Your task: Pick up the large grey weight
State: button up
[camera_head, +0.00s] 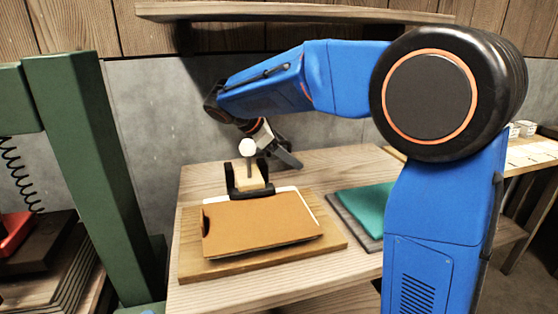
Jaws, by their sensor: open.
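I cannot pick out a large grey weight for certain in this view. My blue arm reaches over the wooden table, and its end bends down near the back edge. My gripper (285,157) shows there as a small grey part, partly hidden by the wrist; it is open, with nothing visible in it. Just left of it and nearer stands a white ball knob (247,147) on a thin dark stem.
A tan panel (260,225) lies on a wooden board (332,241) at the table's front. A teal sheet (368,208) lies on a dark slab (358,234) to its right. A green post (92,165) stands left. A wooden shelf (290,12) hangs above my arm.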

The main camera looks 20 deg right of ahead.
jog(key=shift+c, duration=0.7)
jog(key=c, duration=1.6)
jog(key=shift+o, duration=0.2)
